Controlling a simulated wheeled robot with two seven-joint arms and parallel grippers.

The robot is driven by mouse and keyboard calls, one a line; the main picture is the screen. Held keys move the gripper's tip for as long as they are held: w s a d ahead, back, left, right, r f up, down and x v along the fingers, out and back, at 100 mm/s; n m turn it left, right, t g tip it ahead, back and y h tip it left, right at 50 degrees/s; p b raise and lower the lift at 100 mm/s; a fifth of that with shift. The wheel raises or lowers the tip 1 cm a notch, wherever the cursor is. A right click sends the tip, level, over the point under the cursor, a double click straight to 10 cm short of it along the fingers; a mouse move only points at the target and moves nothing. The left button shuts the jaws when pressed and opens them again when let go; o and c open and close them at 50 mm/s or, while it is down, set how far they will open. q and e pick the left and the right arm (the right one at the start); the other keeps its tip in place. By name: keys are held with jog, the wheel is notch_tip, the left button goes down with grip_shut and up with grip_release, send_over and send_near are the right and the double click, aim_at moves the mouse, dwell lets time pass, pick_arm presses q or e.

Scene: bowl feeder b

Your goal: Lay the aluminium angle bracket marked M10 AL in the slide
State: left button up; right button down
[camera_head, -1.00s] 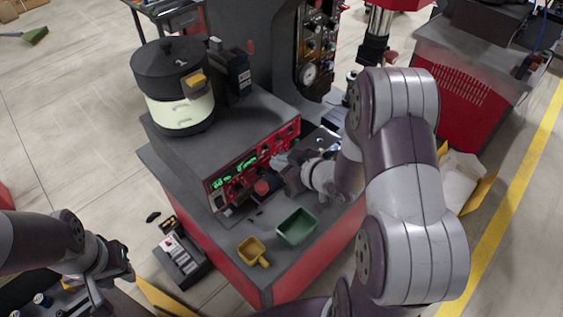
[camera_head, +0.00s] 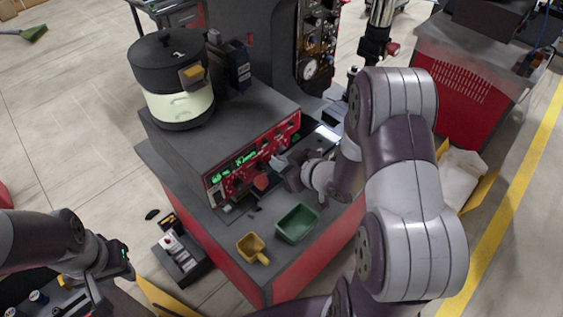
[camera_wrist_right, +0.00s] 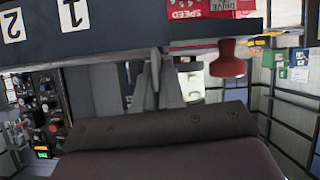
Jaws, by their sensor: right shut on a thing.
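My right gripper (camera_head: 284,167) is low in front of the red control panel, beside the red knob (camera_head: 261,182). It is shut on a small grey piece, probably the bracket. In the right wrist view the narrow grey fingers (camera_wrist_right: 156,78) show close together; the piece cannot be told apart from them, and no M10 AL marking is readable. I cannot make out the slide for certain; the right arm hides part of the bench behind the gripper. My left gripper (camera_head: 122,268) is at the lower left, away from the bench, its jaws unclear.
The bowl feeder (camera_head: 180,108) stands on the grey housing. A green bin (camera_head: 297,224) and a yellow scoop (camera_head: 252,248) sit near the bench's front edge. The red knob also shows close to the fingers in the right wrist view (camera_wrist_right: 228,66). A black box (camera_head: 180,256) stands at left.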

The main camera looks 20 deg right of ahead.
jog(key=shift+f, duration=0.25)
jog(key=c, duration=1.2)
grip_release()
jog(key=shift+o, duration=0.2)
jog(key=v, duration=1.2)
jog(key=shift+s+r+b, duration=0.2)
jog(key=shift+s+b, duration=0.05)
jog(key=shift+b, duration=0.2)
jog(key=shift+d, duration=0.15)
